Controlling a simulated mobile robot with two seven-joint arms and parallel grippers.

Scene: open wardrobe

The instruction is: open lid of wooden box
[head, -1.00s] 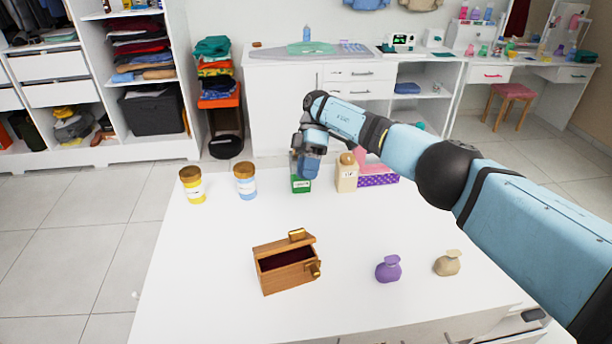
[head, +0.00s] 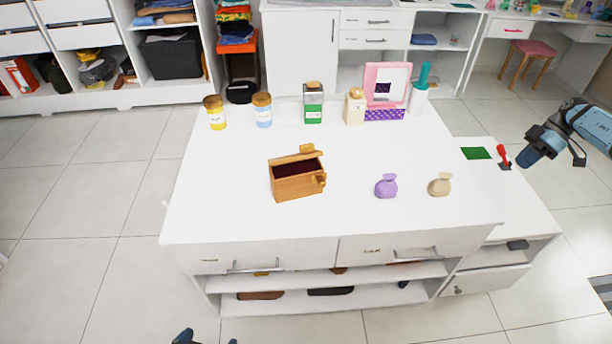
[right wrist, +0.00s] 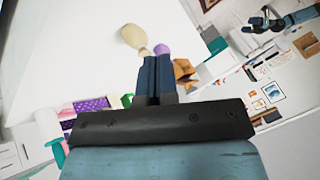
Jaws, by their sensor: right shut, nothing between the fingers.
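The wooden box (head: 298,188) stands on the white table in the head view, with its dark red inside showing. Its lid (head: 294,158) is raised at the back edge, with a gold-coloured piece on top. The box also shows, partly cut off, beyond the fingers in the right wrist view (right wrist: 183,70). My right gripper (head: 526,158) is at the right of the head view, well away from the box. In the right wrist view its fingers (right wrist: 153,62) are together and empty. My left gripper (head: 208,340) shows only two dark tips, spread apart, at the bottom edge of the head view.
A purple pouch-shaped bottle (head: 386,187) and a beige one (head: 440,185) stand right of the box. Two jars (head: 214,118), a green-labelled container (head: 313,110) and a pink frame (head: 387,78) line the back. The tabletop around the box is clear.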

